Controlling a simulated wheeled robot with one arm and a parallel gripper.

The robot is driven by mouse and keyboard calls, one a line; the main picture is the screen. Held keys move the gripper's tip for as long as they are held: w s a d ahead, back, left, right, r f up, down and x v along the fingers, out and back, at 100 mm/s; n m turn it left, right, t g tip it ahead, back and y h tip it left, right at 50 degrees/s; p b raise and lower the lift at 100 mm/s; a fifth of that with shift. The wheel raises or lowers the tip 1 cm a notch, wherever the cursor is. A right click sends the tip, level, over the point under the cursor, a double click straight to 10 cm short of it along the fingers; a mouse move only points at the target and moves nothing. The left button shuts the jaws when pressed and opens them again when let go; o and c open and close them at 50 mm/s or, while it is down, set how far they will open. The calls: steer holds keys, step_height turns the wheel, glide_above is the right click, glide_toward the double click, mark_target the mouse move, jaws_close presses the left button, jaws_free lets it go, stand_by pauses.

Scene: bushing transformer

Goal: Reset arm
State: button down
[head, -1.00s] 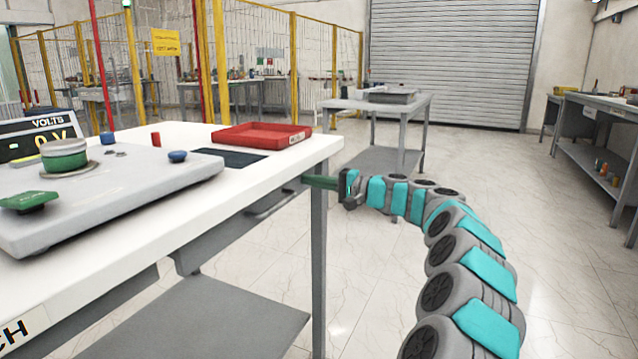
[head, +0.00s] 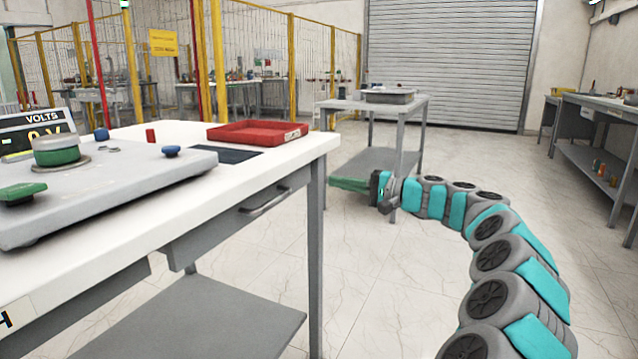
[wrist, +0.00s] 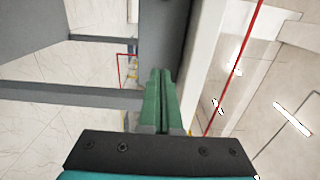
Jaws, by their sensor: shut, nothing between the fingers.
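My gripper (head: 352,186) has green fingers and is shut and empty. In the head view it is just right of the white workbench's right end, below the tabletop level, with clear floor around it. My arm curves from the lower right toward it. In the wrist view the two fingers (wrist: 160,100) lie together with nothing between them. The workbench's grey frame (wrist: 85,95) shows around them there.
The white workbench (head: 240,180) holds a grey panel (head: 125,190), a red tray (head: 257,132), a dark mat (head: 228,154) and a volt display (head: 38,133). A grey cart (head: 372,108) stands behind. Open floor (head: 370,290) lies to the right.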

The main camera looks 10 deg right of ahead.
steer(key=v, duration=0.5)
steer(key=s+a+n+g, duration=0.4)
steer(key=s+a+g, duration=0.2)
steer(key=s+a, duration=0.7)
steer(key=s+a+f+n+g+h, duration=0.2)
steer(key=s+a+f+g+h, duration=0.15)
steer(key=s+a, duration=0.6)
steer(key=s+d+f+n+g+h, duration=0.1)
steer(key=s+d+f+h, duration=0.15)
steer(key=s+f, duration=0.45)
steer(key=s+d+f+h, duration=0.1)
steer(key=s+f+h, duration=0.25)
steer(key=s, duration=0.55)
steer(key=s+d+f+g+h, duration=0.1)
steer(key=s+d+f+h, duration=0.4)
steer(key=s+d+f, duration=0.4)
steer(key=s+d, duration=0.3)
steer(key=s, duration=0.2)
steer(key=shift+d, duration=0.3)
steer(key=shift+s+a+h, duration=0.1)
steer(key=shift+s+h, duration=0.1)
steer(key=shift+h, duration=0.05)
